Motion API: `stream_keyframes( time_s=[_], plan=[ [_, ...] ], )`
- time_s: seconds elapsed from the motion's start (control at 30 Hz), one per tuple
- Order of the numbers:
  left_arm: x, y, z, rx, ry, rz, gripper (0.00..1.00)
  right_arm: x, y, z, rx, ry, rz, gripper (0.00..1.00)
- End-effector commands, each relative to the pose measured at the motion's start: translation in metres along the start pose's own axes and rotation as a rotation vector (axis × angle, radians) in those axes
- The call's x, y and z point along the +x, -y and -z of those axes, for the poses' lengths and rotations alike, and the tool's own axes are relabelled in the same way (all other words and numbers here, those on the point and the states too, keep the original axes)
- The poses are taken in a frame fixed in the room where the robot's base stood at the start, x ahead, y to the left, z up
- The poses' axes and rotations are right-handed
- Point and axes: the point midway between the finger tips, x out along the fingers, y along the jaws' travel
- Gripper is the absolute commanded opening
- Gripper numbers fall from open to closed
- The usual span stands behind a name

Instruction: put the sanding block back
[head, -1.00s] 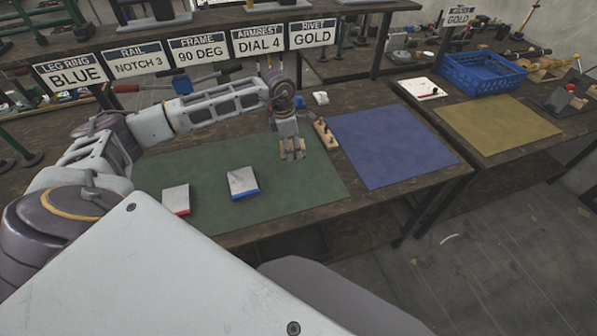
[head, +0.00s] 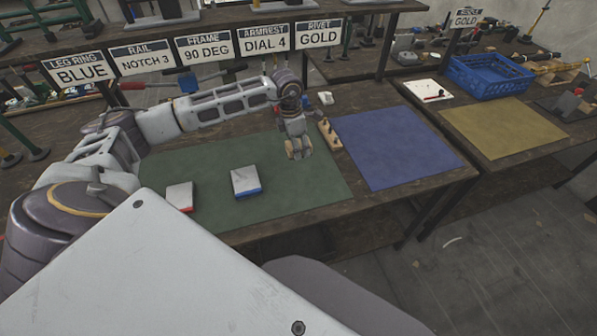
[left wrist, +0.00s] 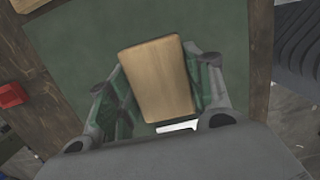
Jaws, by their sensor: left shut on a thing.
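The sanding block is a light tan wooden block (left wrist: 157,78) held between the fingers of my left gripper (left wrist: 158,92). In the head view, my left gripper (head: 298,148) is over the right part of the green mat (head: 225,205), with only a little of the tan block showing at its fingers. In the left wrist view the block is slightly tilted, with the green mat behind it. Whether the block touches the mat is hard to tell. My right gripper is not in view.
Two white-topped blocks, one red-edged (head: 180,196) and one blue-edged (head: 245,181), lie on the green mat. A wooden piece with dark pegs (head: 331,134) stands just right of my left gripper. The blue mat (head: 395,148) is clear. A blue crate (head: 488,75) stands farther right.

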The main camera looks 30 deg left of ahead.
Motion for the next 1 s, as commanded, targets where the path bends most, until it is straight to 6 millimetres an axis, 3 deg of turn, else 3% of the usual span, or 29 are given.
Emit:
stream_keyframes(
  time_s=[0.23,0.63,1.0],
  plan=[
    [0.011,0.001,0.002,0.0,-0.002,0.002,0.25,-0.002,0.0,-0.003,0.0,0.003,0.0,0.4],
    [0.058,0.0,0.009,0.0,-0.001,0.002,0.25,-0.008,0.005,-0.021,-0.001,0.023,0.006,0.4],
    [0.062,0.0,0.009,0.0,0.0,0.0,0.25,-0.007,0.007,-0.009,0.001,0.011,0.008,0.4]
  ],
)
